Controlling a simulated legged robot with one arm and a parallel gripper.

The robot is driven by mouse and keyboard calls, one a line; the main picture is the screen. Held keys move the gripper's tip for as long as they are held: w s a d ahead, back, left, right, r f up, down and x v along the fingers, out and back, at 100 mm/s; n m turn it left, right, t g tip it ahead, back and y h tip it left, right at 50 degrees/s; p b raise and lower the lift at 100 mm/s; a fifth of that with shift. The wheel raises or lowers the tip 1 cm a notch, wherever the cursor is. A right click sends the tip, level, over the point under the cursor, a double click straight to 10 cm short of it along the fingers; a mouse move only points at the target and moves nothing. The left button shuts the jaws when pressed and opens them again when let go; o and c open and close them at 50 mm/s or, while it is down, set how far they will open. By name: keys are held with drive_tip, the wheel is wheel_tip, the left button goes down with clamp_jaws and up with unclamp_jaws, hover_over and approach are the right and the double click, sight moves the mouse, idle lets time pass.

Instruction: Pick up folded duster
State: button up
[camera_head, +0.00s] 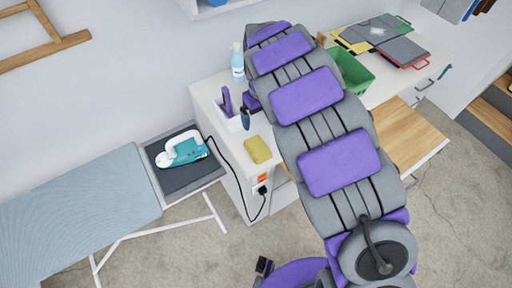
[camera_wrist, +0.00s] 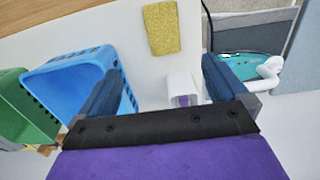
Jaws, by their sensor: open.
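The folded duster (camera_head: 258,149) is a small yellow cloth lying flat on the white counter near its front edge. In the wrist view the duster (camera_wrist: 162,27) lies at the top centre, beyond my fingertips and apart from them. My gripper (camera_wrist: 162,68) is open, with its two dark blue fingers spread and nothing held between them. In the head view my arm covers much of the counter, and only part of the gripper shows, behind the duster.
A white holder (camera_head: 229,117) with a purple item stands near the duster, beside a spray bottle (camera_head: 237,64). A blue basket (camera_wrist: 75,88) and green bin (camera_head: 355,72) also stand there. An iron (camera_head: 183,152) with a dark cord rests on the ironing board (camera_head: 80,205) at left.

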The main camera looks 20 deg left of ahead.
drive_tip(key=b, duration=0.1)
hover_over(257, 146)
drive_tip(key=f, duration=1.1)
drive_tip(key=shift+w+d+f, duration=0.1)
drive_tip(key=shift+d+f, duration=0.4)
drive_tip(key=shift+f, duration=0.35)
drive_tip(key=f, duration=0.3)
drive_tip(key=f+b, duration=0.1)
drive_tip(key=shift+a+f, duration=0.2)
drive_tip(key=shift+a, duration=0.2)
drive_tip(key=shift+a+f, duration=0.1)
drive_tip(key=shift+a, duration=0.1)
drive_tip(key=shift+d, duration=0.3)
drive_tip(key=c, duration=0.6)
drive_tip(key=shift+a, duration=0.15)
drive_tip(key=c, duration=0.4)
drive_tip(key=shift+o, duration=0.2)
